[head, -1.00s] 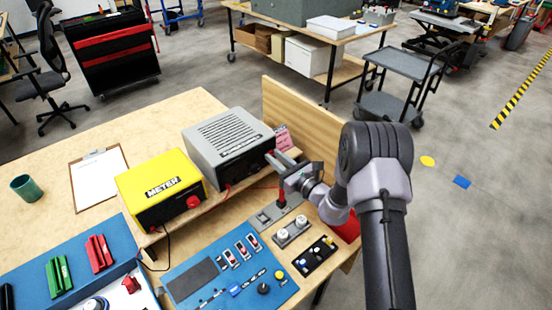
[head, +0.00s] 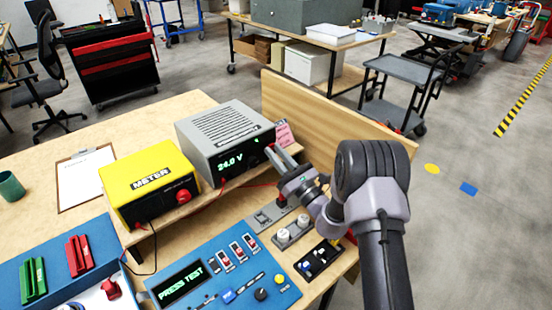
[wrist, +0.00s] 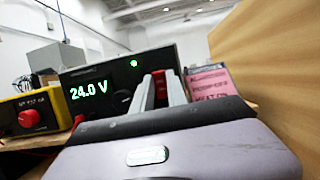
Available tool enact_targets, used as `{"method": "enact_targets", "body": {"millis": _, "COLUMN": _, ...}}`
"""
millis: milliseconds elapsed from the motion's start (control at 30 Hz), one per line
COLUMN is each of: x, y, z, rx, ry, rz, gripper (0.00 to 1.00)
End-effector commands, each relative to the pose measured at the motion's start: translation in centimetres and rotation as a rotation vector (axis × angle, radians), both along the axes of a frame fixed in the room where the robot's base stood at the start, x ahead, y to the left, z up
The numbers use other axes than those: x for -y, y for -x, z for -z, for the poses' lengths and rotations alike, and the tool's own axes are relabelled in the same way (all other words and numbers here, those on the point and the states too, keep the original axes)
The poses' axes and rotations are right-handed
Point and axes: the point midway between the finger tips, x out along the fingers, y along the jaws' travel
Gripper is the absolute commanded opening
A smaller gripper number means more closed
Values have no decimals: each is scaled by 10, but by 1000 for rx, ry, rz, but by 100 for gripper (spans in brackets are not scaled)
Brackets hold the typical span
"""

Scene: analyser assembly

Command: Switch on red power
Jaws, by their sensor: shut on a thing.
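The grey power supply (head: 222,140) stands on the wooden shelf, its display lit at 24.0 V. In the wrist view its dark front (wrist: 100,90) shows the same reading and a green lamp. My gripper (head: 277,156) reaches the right end of this front. In the wrist view my gripper (wrist: 165,90) has its fingers shut on a small red power switch (wrist: 161,84), which shows between them. The fingers hide most of the switch, so its exact position cannot be told.
A yellow meter (head: 150,187) stands left of the supply. A blue panel (head: 215,292) in front reads PRESS TEST. A pink card (head: 284,133) and a wooden back board (head: 330,118) are close to my gripper. Small grey fixtures (head: 268,214) lie below my arm.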

Motion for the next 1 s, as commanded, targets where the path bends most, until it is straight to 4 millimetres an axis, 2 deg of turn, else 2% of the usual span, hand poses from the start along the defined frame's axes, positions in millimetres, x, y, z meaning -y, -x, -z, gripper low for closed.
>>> {"method": "enact_targets", "body": {"millis": 100, "x": 0, "y": 0, "z": 1, "rx": -4, "ry": 2, "rz": -1, "gripper": 0}}
{"method": "enact_targets", "body": {"millis": 133, "x": 0, "y": 0, "z": 1, "rx": -4, "ry": 2, "rz": -1, "gripper": 20}}
{"method": "enact_targets", "body": {"millis": 233, "x": 0, "y": 0, "z": 1, "rx": -4, "ry": 2, "rz": -1, "gripper": 40}}
{"method": "enact_targets", "body": {"millis": 567, "x": 0, "y": 0, "z": -2, "rx": -3, "ry": 1, "rz": -1, "gripper": 40}}
{"method": "enact_targets", "body": {"millis": 667, "x": 0, "y": 0, "z": -15, "rx": -2, "ry": 2, "rz": -1, "gripper": 40}}
{"method": "enact_targets", "body": {"millis": 767, "x": 0, "y": 0, "z": -39, "rx": -3, "ry": 2, "rz": -2, "gripper": 40}}
{"method": "enact_targets", "body": {"millis": 867, "x": 4, "y": 24, "z": -40, "rx": -8, "ry": 0, "rz": -2, "gripper": 40}}
{"method": "enact_targets", "body": {"millis": 1000, "x": 11, "y": 70, "z": -43, "rx": -8, "ry": -1, "rz": 0, "gripper": 40}}
